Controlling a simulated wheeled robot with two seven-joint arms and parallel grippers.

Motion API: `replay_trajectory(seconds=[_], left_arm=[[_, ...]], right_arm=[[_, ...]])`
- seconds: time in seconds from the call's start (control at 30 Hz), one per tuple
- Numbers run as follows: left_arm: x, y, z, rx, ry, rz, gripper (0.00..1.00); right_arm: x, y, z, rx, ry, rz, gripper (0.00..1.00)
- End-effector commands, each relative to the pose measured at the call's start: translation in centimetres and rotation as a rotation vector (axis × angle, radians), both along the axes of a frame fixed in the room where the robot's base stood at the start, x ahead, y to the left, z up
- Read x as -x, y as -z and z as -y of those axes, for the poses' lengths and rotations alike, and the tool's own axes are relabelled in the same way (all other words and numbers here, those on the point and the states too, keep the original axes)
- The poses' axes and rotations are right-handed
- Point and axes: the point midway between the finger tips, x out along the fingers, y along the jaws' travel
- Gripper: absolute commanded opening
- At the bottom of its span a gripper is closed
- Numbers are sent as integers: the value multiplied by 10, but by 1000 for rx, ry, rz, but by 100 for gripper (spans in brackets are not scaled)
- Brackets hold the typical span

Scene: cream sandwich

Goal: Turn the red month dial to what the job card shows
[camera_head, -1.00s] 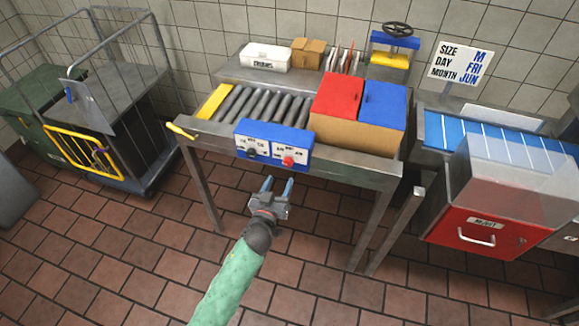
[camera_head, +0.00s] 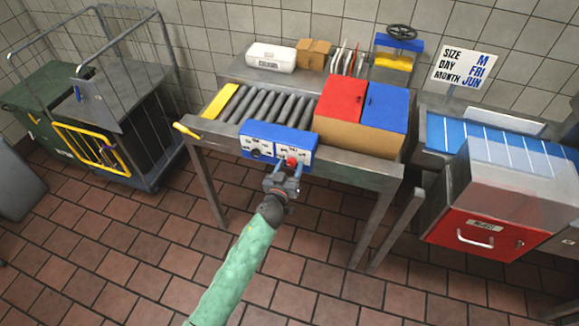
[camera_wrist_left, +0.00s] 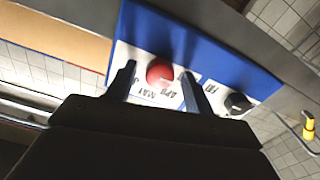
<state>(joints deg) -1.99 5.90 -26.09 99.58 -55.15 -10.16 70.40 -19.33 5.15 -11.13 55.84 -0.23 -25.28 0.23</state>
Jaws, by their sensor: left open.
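The red month dial (camera_head: 291,161) is on the right half of a blue control box (camera_head: 279,133) on the table's front edge. In the left wrist view the red dial (camera_wrist_left: 159,73) has month labels beside it; MAY and APR are partly readable. My left gripper (camera_head: 283,167) is open, with its fingertips at the dial. In the wrist view its two fingers stand on either side of the dial; I cannot tell whether they touch it. The job card (camera_head: 464,67) reads SIZE M, DAY FRI, MONTH JUN. My right gripper is not in view.
A black dial (camera_head: 257,153) sits left of the red one on the same box. A roller conveyor (camera_head: 262,105) and a red and blue lidded box (camera_head: 361,112) are behind it. A yellow handle (camera_head: 187,131) sticks out at the table's left corner.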

Motion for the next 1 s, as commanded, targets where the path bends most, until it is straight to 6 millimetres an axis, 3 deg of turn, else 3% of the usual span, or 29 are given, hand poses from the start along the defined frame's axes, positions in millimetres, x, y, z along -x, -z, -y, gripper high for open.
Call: replay_trajectory(seconds=[0.03,0.27,0.67,1.0], left_arm=[[0,0,0,0,0,0,50],[0,0,0,0,0,0,7],[0,0,0,-68,0,23,8],[0,1,1,-318,0,105,8]], right_arm=[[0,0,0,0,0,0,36],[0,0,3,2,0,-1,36],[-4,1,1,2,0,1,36],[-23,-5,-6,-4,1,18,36]])
